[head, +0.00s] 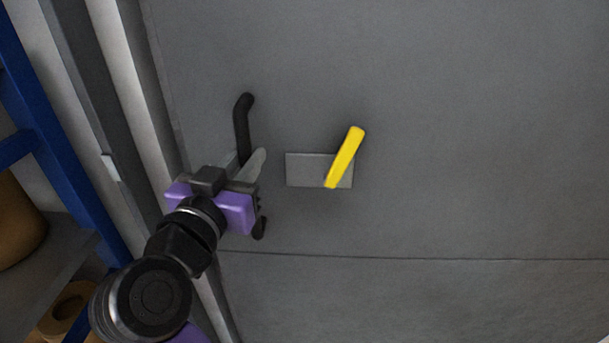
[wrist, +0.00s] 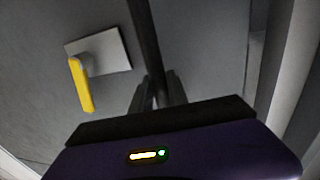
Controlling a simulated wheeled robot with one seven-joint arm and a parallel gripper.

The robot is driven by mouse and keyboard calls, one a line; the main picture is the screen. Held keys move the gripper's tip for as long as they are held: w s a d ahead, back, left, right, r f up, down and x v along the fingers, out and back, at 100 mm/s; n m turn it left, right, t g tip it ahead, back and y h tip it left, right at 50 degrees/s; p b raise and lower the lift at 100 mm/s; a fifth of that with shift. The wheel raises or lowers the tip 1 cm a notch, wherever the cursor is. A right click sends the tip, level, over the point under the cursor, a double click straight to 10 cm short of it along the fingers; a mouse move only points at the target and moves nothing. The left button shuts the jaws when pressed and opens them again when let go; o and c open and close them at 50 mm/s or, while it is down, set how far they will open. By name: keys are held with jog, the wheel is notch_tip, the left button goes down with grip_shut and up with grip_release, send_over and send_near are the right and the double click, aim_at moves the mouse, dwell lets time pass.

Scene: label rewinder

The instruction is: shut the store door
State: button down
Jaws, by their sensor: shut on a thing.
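The store door (head: 450,180) is a large grey panel filling most of the head view. A black bar handle (head: 242,120) stands upright near its left edge. My purple and black gripper (head: 256,170) is shut on this handle at its middle. In the wrist view the dark handle (wrist: 145,45) runs down between the fingers (wrist: 158,92). A yellow lever (head: 345,157) on a pale plate (head: 303,170) sits right of the handle, tilted; it also shows in the wrist view (wrist: 82,85). My gripper is apart from the lever.
A pale door frame post (head: 128,110) stands left of the door, with a small light plate (head: 110,167) on it. Further left is a blue rack (head: 62,160) with brown rolls (head: 62,310) on and below a grey shelf. The door face to the right is clear.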

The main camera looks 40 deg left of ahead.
jog(key=s+a+b, duration=0.1)
jog(key=s+a, duration=0.1)
jog(key=a, duration=0.1)
jog(key=s+a+b, duration=0.1)
jog(key=s+a, duration=0.2)
jog(key=a, duration=0.1)
jog(key=s+a+b, duration=0.2)
jog(key=a, duration=0.2)
jog(key=shift+s, duration=0.2)
jog(key=shift+s+a+r, duration=0.1)
jog(key=shift+s+a, duration=0.15)
jog(key=shift+a, duration=0.15)
jog(key=shift+s, duration=0.1)
jog(key=c, duration=1.3)
grip_release()
jog(key=shift+a, duration=0.15)
jog(key=v, duration=0.7)
jog(key=shift+s, duration=0.35)
